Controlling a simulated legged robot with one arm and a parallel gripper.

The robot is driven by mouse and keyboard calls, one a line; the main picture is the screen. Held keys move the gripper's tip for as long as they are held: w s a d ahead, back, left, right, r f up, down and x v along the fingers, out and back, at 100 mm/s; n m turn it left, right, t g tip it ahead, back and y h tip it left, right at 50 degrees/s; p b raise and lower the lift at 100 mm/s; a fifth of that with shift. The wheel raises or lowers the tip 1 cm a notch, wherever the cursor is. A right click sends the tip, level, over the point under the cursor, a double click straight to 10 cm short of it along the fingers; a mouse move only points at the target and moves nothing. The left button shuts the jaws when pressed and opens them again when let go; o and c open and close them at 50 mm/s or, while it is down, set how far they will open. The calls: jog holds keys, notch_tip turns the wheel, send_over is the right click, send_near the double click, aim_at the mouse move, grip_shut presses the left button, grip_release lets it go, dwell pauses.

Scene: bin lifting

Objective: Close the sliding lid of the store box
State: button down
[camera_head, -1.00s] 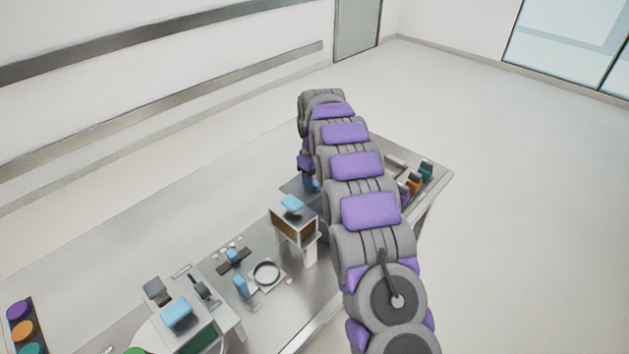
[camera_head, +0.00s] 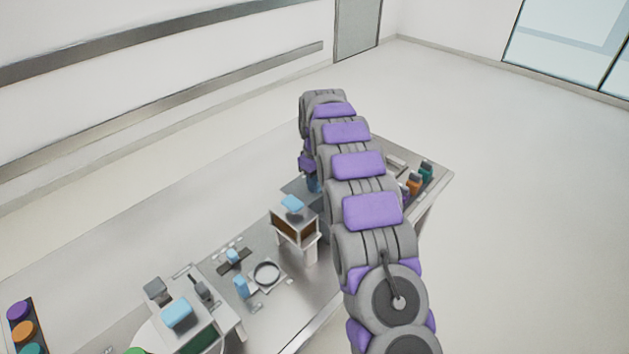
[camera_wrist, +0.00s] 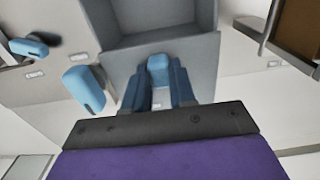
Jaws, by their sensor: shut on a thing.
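The store box (camera_wrist: 110,22) is a grey open-topped box at the top of the wrist view, and its inside shows. Its flat grey lid (camera_wrist: 204,58) lies on the near side of the opening, which is largely uncovered. My gripper (camera_wrist: 158,78) is shut on the blue lid handle (camera_wrist: 159,64), with a dark blue finger on each side. In the head view my arm hides most of the box, and a grey part of it (camera_head: 296,187) shows left of the arm.
Another blue handle (camera_wrist: 84,88) stands to the left in the wrist view. A brown-fronted cabinet (camera_head: 294,224) with a blue top knob stands close to the box. Several coloured items (camera_head: 414,183) are right of my arm. The floor right of the table is clear.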

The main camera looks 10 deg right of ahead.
jog(key=s+d+p, duration=0.2)
jog(key=s+d, duration=0.4)
jog(key=s, duration=0.2)
dwell(0.4)
jog(key=c, duration=1.1)
grip_release()
jog(key=shift+s, duration=0.2)
jog(key=shift+o, duration=0.9)
jog(key=shift+w+d, duration=0.1)
